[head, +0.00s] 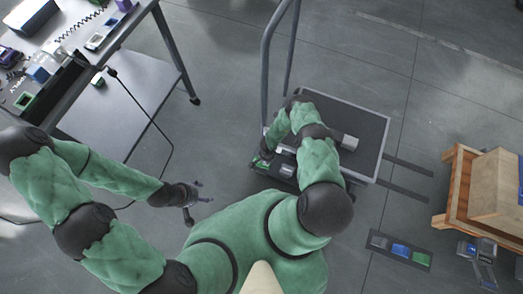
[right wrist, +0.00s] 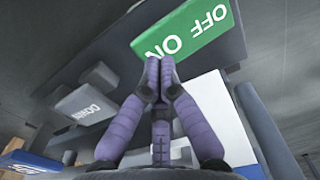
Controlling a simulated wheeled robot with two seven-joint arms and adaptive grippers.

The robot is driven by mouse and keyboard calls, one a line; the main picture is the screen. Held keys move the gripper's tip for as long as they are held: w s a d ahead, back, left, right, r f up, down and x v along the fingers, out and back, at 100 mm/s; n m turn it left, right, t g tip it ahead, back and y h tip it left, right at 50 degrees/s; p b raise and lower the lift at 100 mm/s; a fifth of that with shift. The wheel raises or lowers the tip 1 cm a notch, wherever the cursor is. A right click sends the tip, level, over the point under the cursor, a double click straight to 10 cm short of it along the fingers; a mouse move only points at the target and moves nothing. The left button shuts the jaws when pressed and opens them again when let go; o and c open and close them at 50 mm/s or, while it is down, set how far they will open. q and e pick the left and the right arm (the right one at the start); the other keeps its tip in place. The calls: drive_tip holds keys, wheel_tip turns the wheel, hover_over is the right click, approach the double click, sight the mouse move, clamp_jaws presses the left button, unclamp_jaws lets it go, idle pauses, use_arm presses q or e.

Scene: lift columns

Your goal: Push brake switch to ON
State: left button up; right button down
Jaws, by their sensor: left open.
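The brake switch (right wrist: 190,28) is a green rocker marked OFF and ON, and its lettering appears upside down in the right wrist view. My right gripper (right wrist: 158,78) has its purple fingers together with nothing between them. Their tips are at the ON end of the switch; I cannot tell whether they touch it. In the head view the green switch (head: 258,164) is at the lower left of the lift cart (head: 358,112), partly covered by my right arm. My left gripper (head: 203,191) is open and empty, over bare floor left of the cart.
A grey DOWN button (right wrist: 85,103) and a blue control (right wrist: 28,162) are beside the switch. A workbench (head: 140,18) with electronics stands at upper left, with a hanging cable. A wooden pallet (head: 455,190) with a box stands at right. A strip of coloured controls (head: 400,250) lies on the floor.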

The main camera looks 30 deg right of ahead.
drive_tip(key=shift+f, duration=1.4)
idle(1.4)
drive_tip(key=shift+r, duration=0.1)
drive_tip(key=shift+r+p, duration=1.9)
drive_tip(key=shift+r, duration=1.55)
drive_tip(key=shift+r, duration=0.2)
wheel_tip(320, 180, up, 10)
drive_tip(key=n+p, duration=0.1)
drive_tip(key=n, duration=0.1)
hover_over(261, 166)
drive_tip(key=s+a+r+n+t+y+p, duration=0.1)
drive_tip(key=s+a+r+n+y, duration=0.2)
drive_tip(key=r, duration=0.7)
drive_tip(key=s+a+r+n, duration=0.1)
drive_tip(key=s+a+r, duration=0.1)
drive_tip(key=r, duration=0.3)
drive_tip(key=s+a+r+p, duration=0.1)
drive_tip(key=s+a+r, duration=0.2)
drive_tip(key=r, duration=0.3)
drive_tip(key=s+a+r+n+y, duration=0.1)
drive_tip(key=s+a+r, duration=0.2)
drive_tip(key=r, duration=0.2)
drive_tip(key=shift+s+a+r+n+g+p, duration=0.2)
drive_tip(key=shift+s+r+n+g+p, duration=0.1)
drive_tip(key=shift+s+r, duration=0.1)
